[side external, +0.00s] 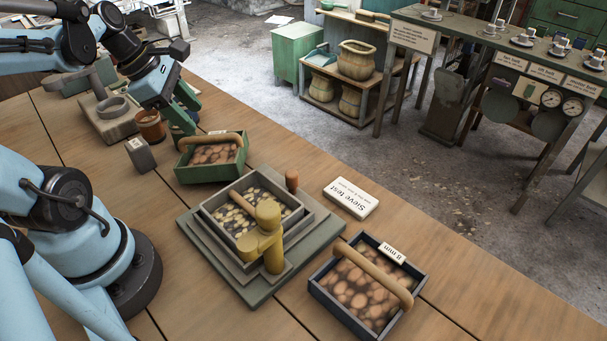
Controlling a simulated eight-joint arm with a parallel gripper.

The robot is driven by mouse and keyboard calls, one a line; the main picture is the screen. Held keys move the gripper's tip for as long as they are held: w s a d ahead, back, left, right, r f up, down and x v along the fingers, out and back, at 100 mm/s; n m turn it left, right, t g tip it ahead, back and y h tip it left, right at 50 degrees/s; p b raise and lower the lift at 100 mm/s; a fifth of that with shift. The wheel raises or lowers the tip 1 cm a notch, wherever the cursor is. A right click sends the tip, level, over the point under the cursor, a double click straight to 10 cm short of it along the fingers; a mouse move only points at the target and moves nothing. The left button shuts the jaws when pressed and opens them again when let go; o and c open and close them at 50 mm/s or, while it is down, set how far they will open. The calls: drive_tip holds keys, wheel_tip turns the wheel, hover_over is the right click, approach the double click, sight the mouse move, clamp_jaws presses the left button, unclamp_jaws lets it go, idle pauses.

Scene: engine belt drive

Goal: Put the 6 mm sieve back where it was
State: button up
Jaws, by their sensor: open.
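A green box-shaped sieve (209,171) with a wooden bar handle and brown round pieces inside stands on the table, left of centre. A small pale tag at its back edge is too small to read, so I cannot confirm that it is the 6 mm one. A dark blue sieve (335,303) tagged "8 mm" stands at front right. My gripper (187,114) is open, just behind and left of the green sieve's handle, apart from the handle. Its fingers partly overlap the sieve's back left corner in view, and I see nothing held.
A grey stepped stand (258,287) holds a pale tray of yellowish pieces with a yellow clamp (262,238) in front. A "Sieve test" sign (351,198) lies behind. A brown pot (150,125), grey block (140,155) and ringed fixture (108,116) stand left of the gripper.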

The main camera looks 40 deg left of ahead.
drive_tip(key=w+d+m+t+y, duration=0.1)
drive_tip(key=d+m, duration=0.4)
drive_tip(key=m, duration=0.8)
drive_tip(key=w+d+m+t, duration=0.1)
drive_tip(key=w+d+m, duration=0.2)
drive_tip(key=m, duration=1)
drive_tip(key=shift+d+r+m+t+y, duration=0.3)
drive_tip(key=shift+d+y, duration=0.1)
drive_tip(key=shift+d, duration=1.35)
